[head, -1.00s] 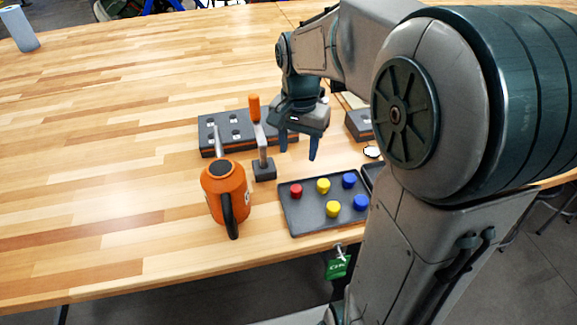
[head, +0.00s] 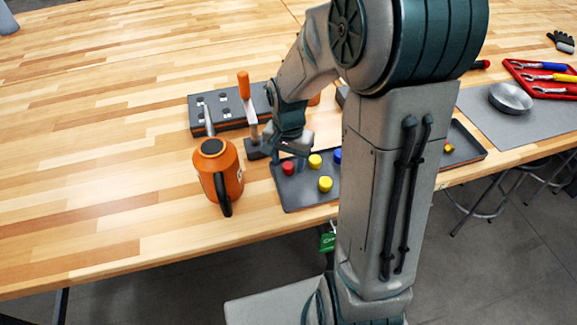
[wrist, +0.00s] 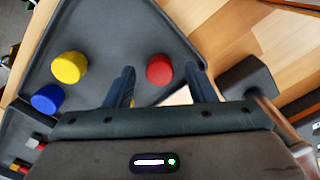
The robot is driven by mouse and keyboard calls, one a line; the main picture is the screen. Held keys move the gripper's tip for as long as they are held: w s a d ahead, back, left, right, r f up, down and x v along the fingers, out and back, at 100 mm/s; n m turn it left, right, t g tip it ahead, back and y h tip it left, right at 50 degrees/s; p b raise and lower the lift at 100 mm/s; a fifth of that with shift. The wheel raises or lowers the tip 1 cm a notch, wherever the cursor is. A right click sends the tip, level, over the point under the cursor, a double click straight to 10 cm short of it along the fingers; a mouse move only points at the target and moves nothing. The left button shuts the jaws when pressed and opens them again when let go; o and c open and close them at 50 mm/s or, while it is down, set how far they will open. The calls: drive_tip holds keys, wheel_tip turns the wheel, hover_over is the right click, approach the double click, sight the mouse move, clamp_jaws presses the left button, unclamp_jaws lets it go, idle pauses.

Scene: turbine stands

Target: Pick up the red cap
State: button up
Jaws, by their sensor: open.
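The red cap (head: 288,168) sits on the dark tray (head: 292,200) at its left end. In the wrist view the red cap (wrist: 159,69) lies between the two fingers of my gripper (wrist: 160,82), a little ahead of the tips, and it looks untouched. My gripper (head: 284,152) is open and empty, low over the tray's back left part in the head view. Its fingertips are hard to make out there.
Yellow caps (head: 325,184) and a blue cap (head: 337,156) share the tray. An orange jug (head: 218,172) stands left of it.

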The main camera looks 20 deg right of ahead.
sight(291, 163)
drive_tip(key=shift+f, duration=0.35)
clamp_jaws()
drive_tip(key=shift+r, duration=0.5)
drive_tip(key=r, duration=0.1)
drive_tip(key=d+r, duration=0.1)
drive_tip(key=r, duration=0.1)
drive_tip(key=shift+w+r+b, duration=0.15)
drive_tip(key=shift+r+b, duration=0.15)
drive_tip(key=shift+b, duration=0.05)
drive_tip(key=w+d+r, duration=0.2)
drive_tip(key=d+r, duration=0.4)
drive_tip(key=d, duration=0.4)
drive_tip(key=shift+w+d+r+b, duration=0.15)
drive_tip(key=shift+w+r+b, duration=0.05)
drive_tip(key=shift+w+b, duration=0.2)
